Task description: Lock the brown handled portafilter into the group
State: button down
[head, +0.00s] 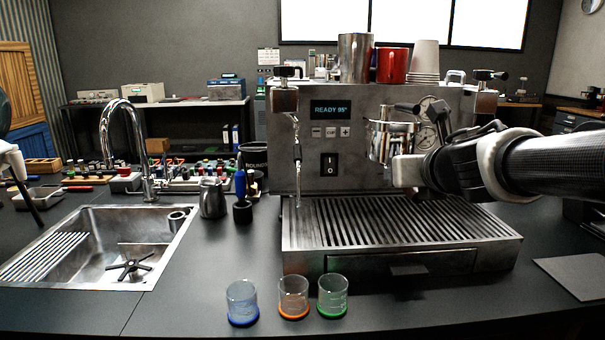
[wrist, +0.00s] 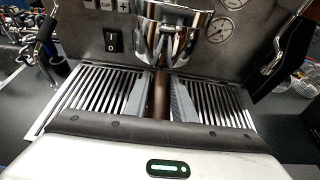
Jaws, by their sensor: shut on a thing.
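The brown handle of the portafilter (wrist: 160,97) points toward me in the wrist view, between the two fingers of my gripper (wrist: 158,90), which is shut on it. In the head view my gripper (head: 408,170) comes in from the right, above the drip tray, and hides the handle. The portafilter's chrome head (wrist: 168,42) is directly under the chrome group (wrist: 178,8). In the head view the group (head: 391,113) and the chrome below it look close together. I cannot tell whether the portafilter is seated or how far it is turned.
The espresso machine (head: 345,112) carries a steam wand (head: 297,165) at left and a slatted drip tray (head: 385,222) below. Blue, orange and green based glasses (head: 293,298) stand in front. A milk pitcher (head: 212,198) and a sink (head: 100,245) are to the left.

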jog(key=shift+r, duration=0.15)
jog(key=c, duration=1.4)
grip_release()
jog(key=shift+c, duration=0.2)
jog(key=shift+o, duration=0.3)
